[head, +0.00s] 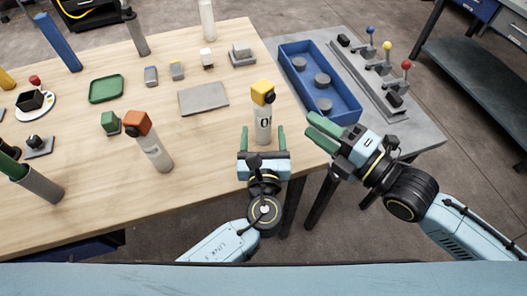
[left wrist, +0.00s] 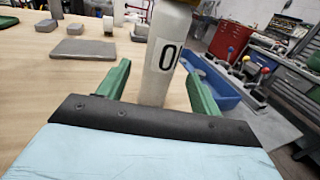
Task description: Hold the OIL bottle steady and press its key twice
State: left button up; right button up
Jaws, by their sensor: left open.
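The bottle (head: 263,128) is whitish, with a yellow block top (head: 262,88) and a dark round knob (head: 270,98) on the top's side. It stands upright near the table's right front edge. Its label shows an "O"; the rest is out of sight. My left gripper (head: 263,140) is open, its green fingers on either side of the bottle's lower part. The left wrist view shows the bottle (left wrist: 165,70) between the fingers, with gaps on both sides. My right gripper (head: 318,129) is right of the bottle, apart from it; its finger gap is unclear.
An orange-topped bottle (head: 152,148) stands to the left. A grey plate (head: 203,99) and small blocks lie behind. A blue tray (head: 296,78) and a panel of coloured levers (head: 372,75) are on a grey surface at the right. Bare tabletop lies left of the bottle.

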aim_at(263, 117)
pick_arm(q)
jog(key=w, duration=0.6)
jog(key=shift+w, duration=0.15)
jog(key=c, duration=1.1)
jog(key=shift+c, duration=0.8)
pick_arm(e)
jog(key=shift+c, duration=0.6)
grip_shut()
